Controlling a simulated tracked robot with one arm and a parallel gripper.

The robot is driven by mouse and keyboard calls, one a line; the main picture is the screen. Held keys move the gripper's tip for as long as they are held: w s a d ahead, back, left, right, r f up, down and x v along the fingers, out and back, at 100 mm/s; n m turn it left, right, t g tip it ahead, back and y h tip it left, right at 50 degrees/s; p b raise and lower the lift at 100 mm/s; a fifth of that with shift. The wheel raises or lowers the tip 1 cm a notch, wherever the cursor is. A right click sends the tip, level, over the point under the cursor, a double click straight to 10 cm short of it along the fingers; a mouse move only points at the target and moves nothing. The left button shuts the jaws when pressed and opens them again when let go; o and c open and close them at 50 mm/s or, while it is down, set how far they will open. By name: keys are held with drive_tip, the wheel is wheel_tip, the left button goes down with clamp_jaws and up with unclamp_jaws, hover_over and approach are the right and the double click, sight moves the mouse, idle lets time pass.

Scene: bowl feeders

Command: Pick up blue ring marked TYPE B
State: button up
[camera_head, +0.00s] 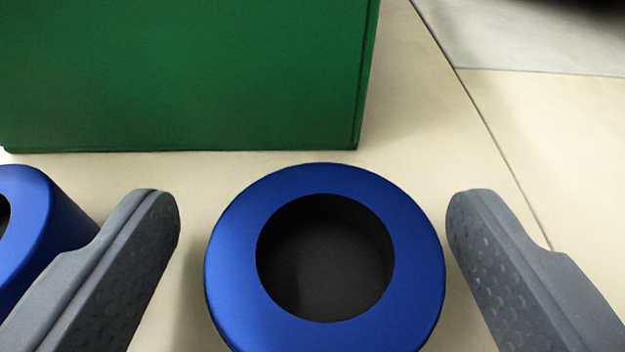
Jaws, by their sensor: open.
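A thick blue ring (232,262) with a dark round hole stands on the pale surface at the lower middle of the view. My gripper (313,225) is open, with one grey finger on each side of this ring. There is a visible gap between each finger and the ring in the picture. A second blue ring (40,225) is partly in view at the left edge, behind and beside the left finger. No TYPE B marking is visible on either ring from here.
A large green box (190,75) stands just behind the middle ring, at the upper left. The pale surface (430,130) is clear to the right of the box. A dark seam runs down the right side, with a grey area at the top right.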

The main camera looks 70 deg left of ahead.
drive_tip(key=shift+b+x, duration=0.3)
drive_tip(key=shift+x, duration=0.95)
drive_tip(key=c, duration=1.1)
